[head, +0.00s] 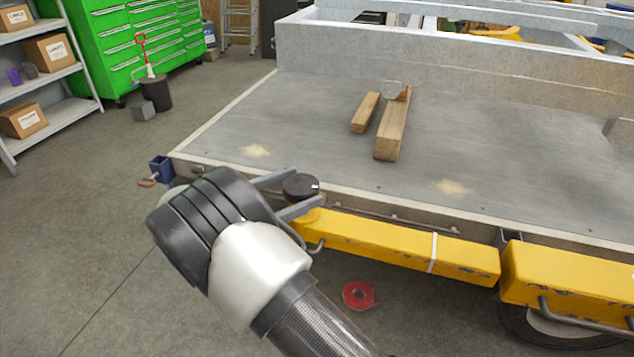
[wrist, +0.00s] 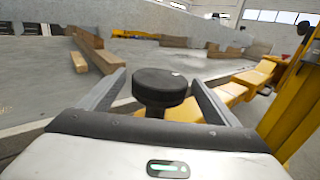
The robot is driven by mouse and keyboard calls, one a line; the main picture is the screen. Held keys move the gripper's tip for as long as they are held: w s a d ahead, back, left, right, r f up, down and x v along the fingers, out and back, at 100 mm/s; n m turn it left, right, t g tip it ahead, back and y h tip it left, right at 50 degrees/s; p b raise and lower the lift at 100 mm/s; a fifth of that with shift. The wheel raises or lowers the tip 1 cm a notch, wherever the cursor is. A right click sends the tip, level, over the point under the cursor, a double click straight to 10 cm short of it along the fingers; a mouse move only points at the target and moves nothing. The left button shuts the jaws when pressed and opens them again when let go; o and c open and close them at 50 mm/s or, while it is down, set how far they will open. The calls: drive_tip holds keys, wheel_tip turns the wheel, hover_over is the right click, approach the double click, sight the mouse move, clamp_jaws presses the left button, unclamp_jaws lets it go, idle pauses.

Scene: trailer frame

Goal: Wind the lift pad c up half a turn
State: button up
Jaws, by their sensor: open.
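A round black pad (head: 300,187), which I take to be lift pad c, sits by the near edge of the grey deck, left of the yellow beam's end. In the wrist view the pad (wrist: 160,86) stands on a short stem between the open fingers (wrist: 158,78). Gaps show on both sides, so the fingers appear apart from it.
A yellow beam (head: 400,246) runs along the deck's near side, with another yellow block (head: 570,283) to the right. Wooden blocks (head: 392,130) lie on the grey deck (head: 300,120). Red tape (head: 359,295) lies on the floor. A blue bracket (head: 161,168) is at the deck's left corner.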

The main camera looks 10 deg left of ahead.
sight(317, 180)
drive_tip(key=shift+x, duration=2.8)
drive_tip(key=c, duration=1.1)
drive_tip(key=shift+o, duration=0.2)
drive_tip(key=shift+a+y, duration=0.1)
drive_tip(key=shift+y, duration=0.2)
